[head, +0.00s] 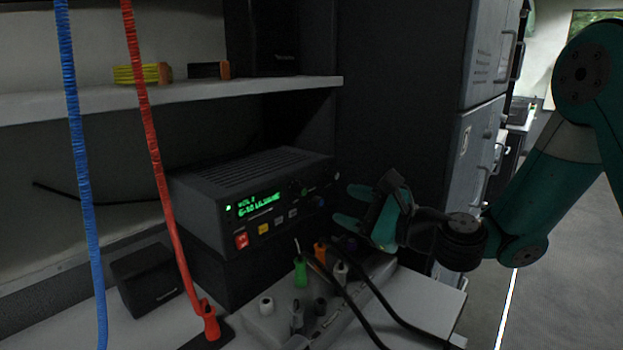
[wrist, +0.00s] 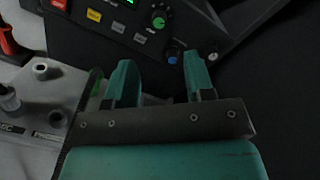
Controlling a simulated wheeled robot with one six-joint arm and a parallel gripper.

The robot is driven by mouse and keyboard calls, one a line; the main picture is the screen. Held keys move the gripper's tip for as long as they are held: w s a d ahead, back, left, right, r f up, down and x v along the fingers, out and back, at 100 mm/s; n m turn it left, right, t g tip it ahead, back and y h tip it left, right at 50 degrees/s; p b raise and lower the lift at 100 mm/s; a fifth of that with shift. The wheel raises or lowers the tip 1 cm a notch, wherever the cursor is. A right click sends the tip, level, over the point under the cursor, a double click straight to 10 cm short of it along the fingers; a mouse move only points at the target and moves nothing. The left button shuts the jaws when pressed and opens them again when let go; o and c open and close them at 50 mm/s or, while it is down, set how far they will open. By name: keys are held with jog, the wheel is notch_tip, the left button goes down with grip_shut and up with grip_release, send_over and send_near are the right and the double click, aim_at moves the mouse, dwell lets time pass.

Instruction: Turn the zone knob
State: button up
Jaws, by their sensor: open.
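A black control unit (head: 262,220) with a lit green display (head: 260,205) stands on the bench. Its front carries coloured buttons and small knobs. I cannot read which is labelled zone. My gripper (head: 350,206) is open, to the right of the unit's front, with its fingers towards the panel.
A grey box (head: 318,313) with plugs and black cables (head: 352,292) lies below my gripper. A red coiled cord (head: 150,150) and a blue one (head: 79,170) hang at left. A shelf (head: 190,95) is above; dark cabinets (head: 475,150) stand behind.

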aim_at(304, 193)
jog(key=p+x, duration=0.2)
jog(key=x, duration=0.7)
jog(key=shift+w+a, duration=0.15)
jog(key=shift+a, duration=0.05)
jog(key=shift+f, duration=0.1)
grip_shut()
